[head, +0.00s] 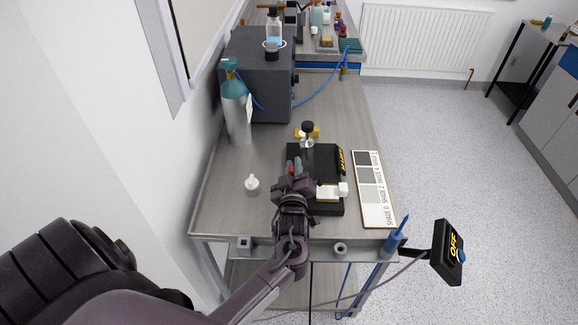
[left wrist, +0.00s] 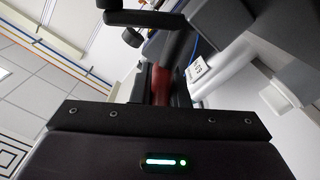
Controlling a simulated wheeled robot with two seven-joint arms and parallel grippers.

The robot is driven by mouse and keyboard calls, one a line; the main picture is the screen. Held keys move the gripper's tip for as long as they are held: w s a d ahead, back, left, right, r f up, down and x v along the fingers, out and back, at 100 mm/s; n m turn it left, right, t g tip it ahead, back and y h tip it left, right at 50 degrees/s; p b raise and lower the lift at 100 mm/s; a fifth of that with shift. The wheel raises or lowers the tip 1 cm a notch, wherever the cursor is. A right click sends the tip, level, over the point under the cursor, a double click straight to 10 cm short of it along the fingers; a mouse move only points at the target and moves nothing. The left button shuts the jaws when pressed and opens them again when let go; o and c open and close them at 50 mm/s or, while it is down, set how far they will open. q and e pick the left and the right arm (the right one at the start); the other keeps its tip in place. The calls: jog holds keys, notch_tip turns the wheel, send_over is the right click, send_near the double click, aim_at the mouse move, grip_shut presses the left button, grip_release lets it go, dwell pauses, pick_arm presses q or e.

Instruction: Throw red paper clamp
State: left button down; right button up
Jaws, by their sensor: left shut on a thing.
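The red paper clamp (head: 291,170) shows as a small red spot between the fingers of my left gripper (head: 294,167) in the head view. My left gripper is shut on it, over the left side of the black burner device (head: 325,156). In the left wrist view the clamp (left wrist: 161,83) is a red upright piece, partly hidden by the dark gripper body. Most of the clamp is covered by my fingers. My right gripper is not in view.
A shade card (head: 373,190) lies right of the device. A small white bottle (head: 252,185) stands to its left. A gas cylinder (head: 236,112) and a grey box (head: 262,75) stand farther back. A black OFF switch box (head: 447,252) is off the table's front right corner.

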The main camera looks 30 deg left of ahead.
pick_arm(q)
jog(key=m, duration=0.1)
jog(key=d+m, duration=0.1)
jog(key=shift+w+d+r+m+p, duration=0.15)
jog(key=shift+w+r+m+p, duration=0.1)
jog(key=shift+w+m+p, duration=0.15)
jog(key=shift+w+d+f+m+p, duration=0.1)
jog(key=shift+w+d+m+p, duration=0.25)
jog(key=shift+m, duration=0.5)
jog(key=shift+w+d+m+p, duration=0.1)
jog(key=shift+d+m, duration=0.3)
jog(key=shift+m, duration=0.45)
jog(key=c, duration=1.4)
grip_release()
notch_tip(320, 180, up, 20)
jog(key=b, duration=0.2)
jog(key=shift+b, duration=0.4)
